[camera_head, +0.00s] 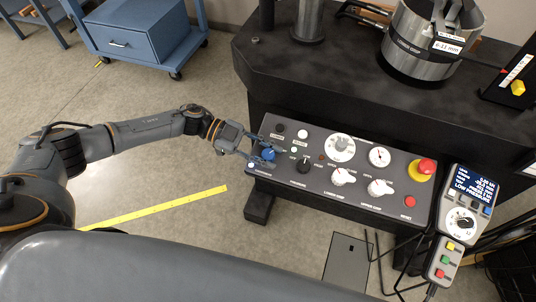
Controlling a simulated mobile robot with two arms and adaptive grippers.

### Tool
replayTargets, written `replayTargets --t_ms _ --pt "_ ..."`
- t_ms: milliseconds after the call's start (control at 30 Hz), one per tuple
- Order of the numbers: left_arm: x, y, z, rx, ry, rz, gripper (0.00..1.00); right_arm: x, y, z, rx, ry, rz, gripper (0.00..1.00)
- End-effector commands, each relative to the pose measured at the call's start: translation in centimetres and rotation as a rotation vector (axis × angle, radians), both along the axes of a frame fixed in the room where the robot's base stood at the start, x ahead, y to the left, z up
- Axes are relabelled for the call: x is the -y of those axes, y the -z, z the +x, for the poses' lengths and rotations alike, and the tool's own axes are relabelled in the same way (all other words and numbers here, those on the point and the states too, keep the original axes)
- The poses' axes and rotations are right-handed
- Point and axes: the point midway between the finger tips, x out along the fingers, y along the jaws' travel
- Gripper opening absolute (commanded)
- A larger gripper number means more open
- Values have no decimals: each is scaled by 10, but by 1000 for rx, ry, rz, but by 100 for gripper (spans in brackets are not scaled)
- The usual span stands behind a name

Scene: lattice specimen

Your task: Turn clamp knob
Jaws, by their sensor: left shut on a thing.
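A dark sloped control panel (320,196) on the front of a black machine carries the knobs. My left gripper (266,155) reaches in from the left over the panel's left end and is shut on the blue knob (268,154). Its fingers partly hide the knob and nearby labels. Two white lever knobs, the left one (343,177) above a lower grip label and the right one (379,188) above an upper grip label, stand to the right, clear of the gripper. A black knob (303,165) sits just right of the gripper. My right gripper is not in view.
A red emergency button (426,166) on a yellow base sits at the panel's right end. A handheld controller (462,215) with a lit screen reads low pressure beside it. A metal cylinder (411,62) stands on the machine. A blue cart (125,43) stands at upper left.

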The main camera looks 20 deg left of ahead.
Motion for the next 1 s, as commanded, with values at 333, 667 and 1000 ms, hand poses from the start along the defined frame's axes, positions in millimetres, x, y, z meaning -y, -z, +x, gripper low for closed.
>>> replayTargets --t_ms 333,667,1000 --pt "1 0 0 2 126 29 0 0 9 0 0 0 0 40" --pt "2 -1 -1 3 147 34 0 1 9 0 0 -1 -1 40" --pt "2 -1 -1 2 146 33 56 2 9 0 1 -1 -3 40"
